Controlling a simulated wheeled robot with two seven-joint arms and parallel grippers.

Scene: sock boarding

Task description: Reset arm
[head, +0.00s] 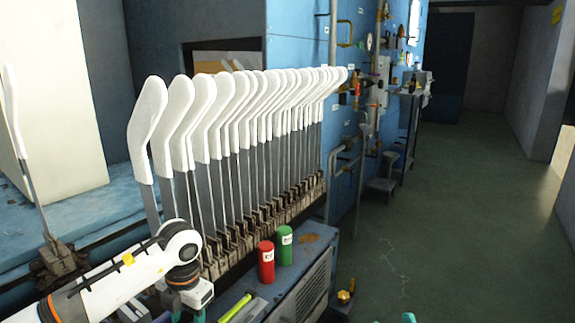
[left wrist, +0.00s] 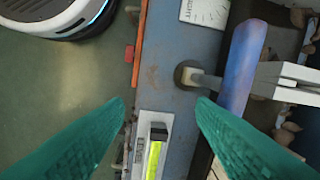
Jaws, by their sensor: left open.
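My left arm (head: 115,275) comes in from the lower left in the head view, bent at a white joint in front of the sock boards. Its gripper is mostly out of the picture below. In the left wrist view my left gripper (left wrist: 160,102) is open, with two teal fingers wide apart and nothing between the tips. It points down over the blue-grey machine ledge (left wrist: 170,75). Of my right gripper (head: 408,318), only a teal tip shows at the bottom edge of the head view; its jaws are hidden.
A row of several upright boards with white socks (head: 205,105) runs along the machine. A red can (head: 266,262) and a green can (head: 284,246) stand on the ledge. The floor (head: 440,210) at right is mostly clear.

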